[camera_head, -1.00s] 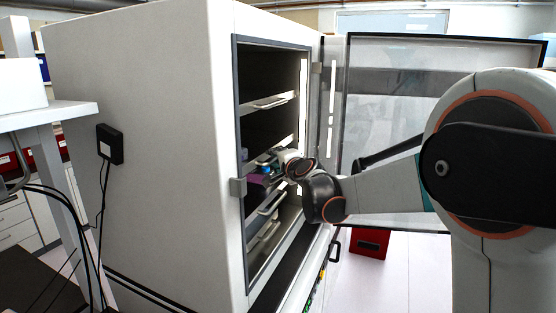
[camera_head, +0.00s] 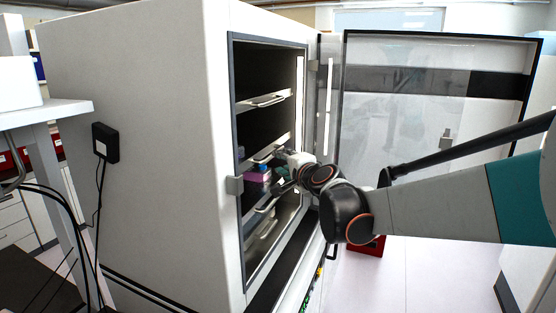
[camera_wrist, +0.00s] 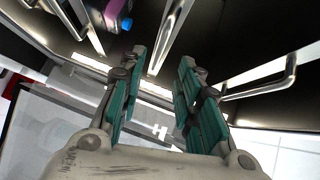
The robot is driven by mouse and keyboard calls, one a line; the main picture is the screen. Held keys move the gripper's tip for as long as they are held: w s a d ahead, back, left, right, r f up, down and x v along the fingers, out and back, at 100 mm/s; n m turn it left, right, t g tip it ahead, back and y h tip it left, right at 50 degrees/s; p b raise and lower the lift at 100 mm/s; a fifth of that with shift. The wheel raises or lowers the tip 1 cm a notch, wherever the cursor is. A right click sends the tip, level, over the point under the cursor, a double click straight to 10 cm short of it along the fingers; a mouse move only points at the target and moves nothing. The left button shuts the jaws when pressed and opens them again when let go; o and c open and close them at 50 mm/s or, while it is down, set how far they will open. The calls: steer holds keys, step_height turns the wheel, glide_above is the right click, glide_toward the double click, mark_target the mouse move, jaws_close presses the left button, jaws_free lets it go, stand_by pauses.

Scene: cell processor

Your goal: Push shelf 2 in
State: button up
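The white cabinet (camera_head: 140,120) stands open, with pull-out shelves inside that have metal front handles. The second shelf from the top (camera_head: 268,152) shows its handle just above my gripper; I cannot tell which shelf is numbered 2. A pink and blue item (camera_head: 257,174) sits on the shelf level below that handle. My gripper (camera_head: 282,176) is at the cabinet opening, just right of this item. In the wrist view my gripper (camera_wrist: 162,58) has its teal fingers apart, with no object clasped. A metal handle bar (camera_wrist: 172,35) appears between and beyond the fingertips.
The clear cabinet door (camera_head: 400,110) is swung open to the right, behind my arm. The top shelf (camera_head: 265,101) and a lower shelf (camera_head: 268,203) have similar handles. A red box (camera_head: 368,247) is on the floor. A white table (camera_head: 50,112) stands at left.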

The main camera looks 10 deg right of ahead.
steer(key=shift+s+d+r, duration=0.1)
steer(key=shift+s+r, duration=0.05)
steer(key=shift+s, duration=0.6)
steer(key=shift+s+d+r, duration=0.1)
steer(key=shift+s, duration=0.65)
steer(key=s+f+n+g+b, duration=0.3)
steer(key=s+f+n+b, duration=0.2)
steer(key=s+f+b, duration=0.4)
steer(key=s+f+n+g+h+b, duration=0.1)
steer(key=s+f+n+g+b, duration=0.2)
steer(key=s+f+b, duration=0.6)
steer(key=s+f+n+g+h+b, duration=0.1)
steer(key=s+f+n+g+b, duration=0.2)
steer(key=s+f, duration=1.4)
step_height(320, 180, down, 9)
steer(key=n+b, duration=0.3)
steer(key=b, duration=0.4)
steer(key=shift+n, duration=0.4)
steer(key=shift+s+d+f, duration=0.1)
steer(key=shift+d, duration=0.15)
